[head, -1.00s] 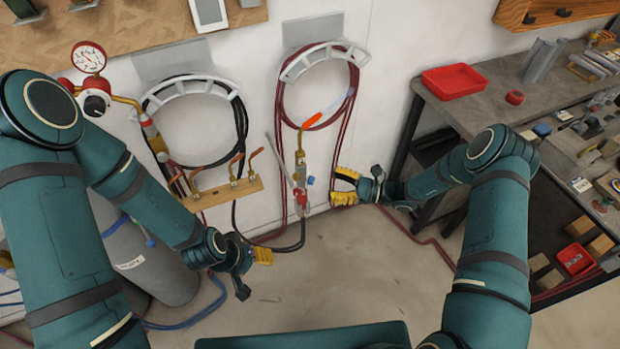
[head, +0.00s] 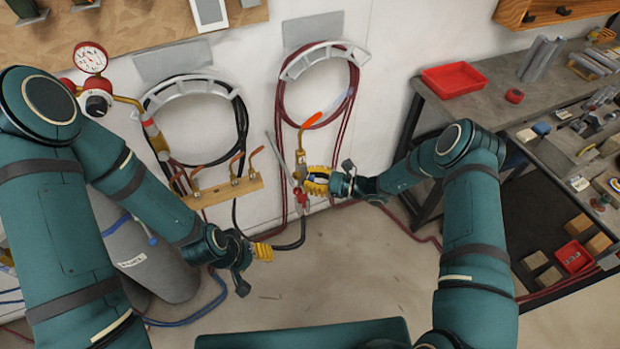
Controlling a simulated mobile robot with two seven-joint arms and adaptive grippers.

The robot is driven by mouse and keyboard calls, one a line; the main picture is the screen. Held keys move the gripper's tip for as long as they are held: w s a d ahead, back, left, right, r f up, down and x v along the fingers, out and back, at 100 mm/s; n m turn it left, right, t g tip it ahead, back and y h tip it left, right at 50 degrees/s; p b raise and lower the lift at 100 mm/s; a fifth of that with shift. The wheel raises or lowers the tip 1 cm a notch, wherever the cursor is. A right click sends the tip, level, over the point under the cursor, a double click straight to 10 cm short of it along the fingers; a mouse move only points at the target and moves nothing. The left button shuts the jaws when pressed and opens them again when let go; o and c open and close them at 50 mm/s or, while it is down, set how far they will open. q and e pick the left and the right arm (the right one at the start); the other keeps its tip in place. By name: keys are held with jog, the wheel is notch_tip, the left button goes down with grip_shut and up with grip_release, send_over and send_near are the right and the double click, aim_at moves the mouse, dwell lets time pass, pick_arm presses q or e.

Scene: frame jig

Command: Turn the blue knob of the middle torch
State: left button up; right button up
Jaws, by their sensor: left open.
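A torch (head: 300,157) with a brass body and an orange tip hangs upright at the wall, below the right-hand hose hanger. It has a red part (head: 301,198) low down. My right gripper (head: 311,180) is at the torch's right side, its yellow fingers beside the lower body. My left gripper (head: 264,252) is open and empty, low and to the left of the torch, above the floor.
A wooden rack (head: 226,192) with several copper tips is left of the torch. A grey cylinder (head: 160,262) with a gauge (head: 90,57) stands at left. A workbench (head: 470,108) with a red tray (head: 454,80) is at right. Red hoses (head: 352,95) hang on the wall.

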grip_shut()
jog(key=shift+f+m+b, duration=0.15)
jog(key=shift+m+b, duration=0.35)
jog(key=shift+m, duration=0.3)
jog(key=o, duration=0.9)
grip_release()
jog(key=shift+o, duration=0.2)
jog(key=shift+d, duration=0.1)
jog(key=v, duration=1.2)
